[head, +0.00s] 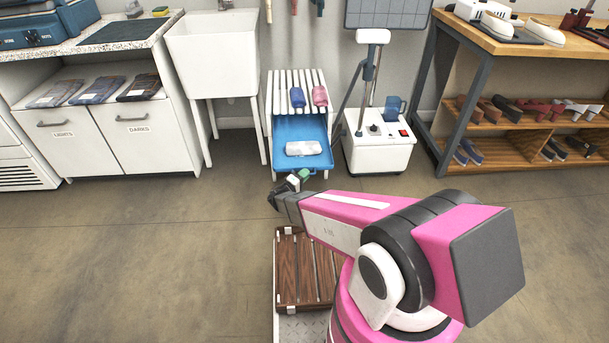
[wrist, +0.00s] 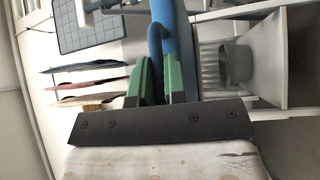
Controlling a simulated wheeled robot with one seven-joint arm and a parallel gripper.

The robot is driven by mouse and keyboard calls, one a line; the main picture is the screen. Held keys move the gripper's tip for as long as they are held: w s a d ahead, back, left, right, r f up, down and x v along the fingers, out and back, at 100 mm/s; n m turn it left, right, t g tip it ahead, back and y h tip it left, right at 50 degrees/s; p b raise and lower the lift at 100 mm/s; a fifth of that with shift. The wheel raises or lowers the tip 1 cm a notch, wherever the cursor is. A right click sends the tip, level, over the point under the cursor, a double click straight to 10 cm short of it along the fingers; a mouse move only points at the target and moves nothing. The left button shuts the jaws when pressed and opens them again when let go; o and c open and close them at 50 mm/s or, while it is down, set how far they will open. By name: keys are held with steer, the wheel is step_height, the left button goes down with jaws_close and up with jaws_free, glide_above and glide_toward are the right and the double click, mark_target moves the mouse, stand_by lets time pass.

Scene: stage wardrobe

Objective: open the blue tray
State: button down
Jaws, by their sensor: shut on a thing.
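The blue tray (head: 290,127) sits low in a white slatted rack and sticks out from under the slats toward me. A white lidded-looking item (head: 303,148) lies in it. My gripper (head: 303,175) is at the tray's front edge. In the wrist view the green fingers of my gripper (wrist: 164,78) are closed around a blue bar handle (wrist: 156,38) on the tray's blue front (wrist: 172,22). In the head view the handle is hidden by my gripper.
The white slatted rack (head: 280,84) holds a blue and a pink rolled item on top. A white steamer base (head: 380,148) stands close on the right, a white sink (head: 215,60) on the left. The floor in front is mostly clear.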

steer(key=c, duration=1.4)
jaws_free()
steer(key=shift+c, duration=0.2)
steer(key=shift+a, duration=0.1)
